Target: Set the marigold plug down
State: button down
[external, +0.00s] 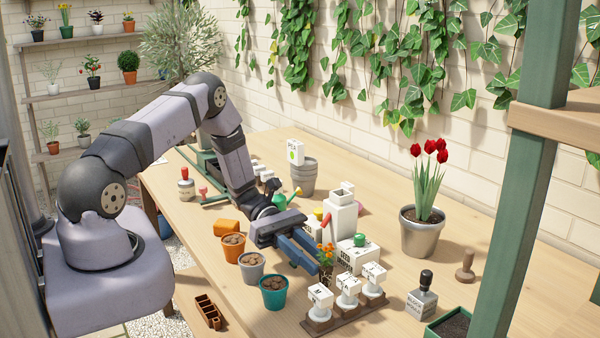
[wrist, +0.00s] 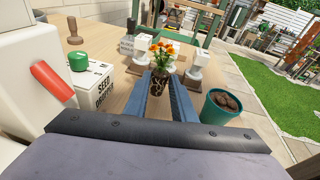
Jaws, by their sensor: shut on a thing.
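The marigold plug has orange flowers (external: 327,252) and a dark root ball. In the wrist view its root ball (wrist: 158,81) sits between the blue fingers, with the flowers upright above it. My gripper (external: 322,264) is shut on the plug, between the seed box and the lettered white blocks. The fingers hide part of the root ball in the external view, and I cannot tell whether its underside touches the table.
Lettered white blocks (external: 347,290) stand on a dark tray close to the plug. A seed box (external: 357,256) and a white dispenser (external: 340,217) stand behind it. Bare table (external: 390,318) lies at the front right.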

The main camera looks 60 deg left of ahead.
jog(key=shift+f, duration=0.1)
jog(key=c, duration=1.5)
grip_release()
jog(key=shift+r+p, duration=0.6)
jog(key=shift+r, duration=0.1)
jog(key=shift+a+f+b, duration=0.1)
jog(key=shift+a+b, duration=0.2)
jog(key=shift+a, duration=0.1)
jog(key=b+v, duration=0.4)
jog(key=v, duration=0.7)
jog(key=shift+a, duration=0.1)
